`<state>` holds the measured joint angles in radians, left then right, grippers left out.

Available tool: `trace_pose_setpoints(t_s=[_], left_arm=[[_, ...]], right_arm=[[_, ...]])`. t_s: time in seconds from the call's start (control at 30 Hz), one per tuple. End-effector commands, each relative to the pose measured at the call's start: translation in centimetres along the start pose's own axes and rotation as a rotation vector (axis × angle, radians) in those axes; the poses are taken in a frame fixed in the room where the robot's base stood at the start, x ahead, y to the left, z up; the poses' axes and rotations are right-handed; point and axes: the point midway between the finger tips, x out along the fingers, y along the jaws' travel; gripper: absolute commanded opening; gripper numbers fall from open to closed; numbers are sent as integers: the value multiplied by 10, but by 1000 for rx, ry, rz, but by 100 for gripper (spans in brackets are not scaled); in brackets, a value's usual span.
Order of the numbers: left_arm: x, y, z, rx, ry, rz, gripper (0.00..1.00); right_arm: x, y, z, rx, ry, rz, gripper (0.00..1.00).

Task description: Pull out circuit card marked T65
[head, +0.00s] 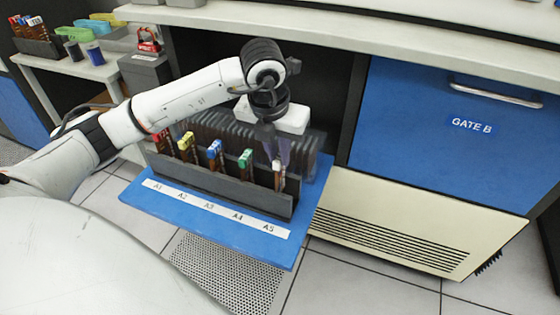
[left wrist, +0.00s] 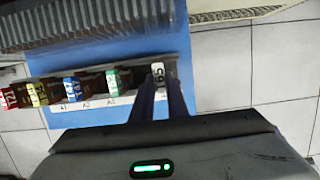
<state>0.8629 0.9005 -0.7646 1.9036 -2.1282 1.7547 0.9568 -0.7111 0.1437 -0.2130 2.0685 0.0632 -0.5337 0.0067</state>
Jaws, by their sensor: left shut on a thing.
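My left gripper (head: 274,158) is above the right end of the card rack (head: 225,190), shut on a card with a white tab (head: 277,166). In the left wrist view, this white-tabbed card (left wrist: 158,71) sits between the fingers, and its mark ends in 65; the first character is unclear. The card still stands at slot A5 in the head view. Cards with red, yellow, blue and green tabs stand to its left in the rack. My right gripper is not in view.
The rack rests on a blue pulled-out shelf (head: 262,246) with labels A1 to A5. A blue cabinet marked GATE B (head: 450,160) and a beige vent panel (head: 400,225) stand to the right. A white counter edge (head: 350,32) runs above.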

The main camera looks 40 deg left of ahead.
Motion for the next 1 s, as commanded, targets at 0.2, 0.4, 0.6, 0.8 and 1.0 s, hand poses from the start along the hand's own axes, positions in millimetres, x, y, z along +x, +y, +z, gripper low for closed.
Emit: trace_pose_setpoints(t_s=[0.2, 0.4, 0.6, 0.8, 1.0], left_arm=[[-10, 0, 3, 0, 0, 0, 0], [-18, 0, 5, 0, 0, 0, 0], [-26, 0, 7, 0, 0, 0, 0], [-34, 0, 9, 0, -1, 0, 0], [-42, 0, 11, 0, -1, 0, 0]], right_arm=[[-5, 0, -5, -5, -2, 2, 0], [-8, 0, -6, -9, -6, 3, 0], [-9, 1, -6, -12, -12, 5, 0], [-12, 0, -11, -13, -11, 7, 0], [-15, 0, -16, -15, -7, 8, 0]])
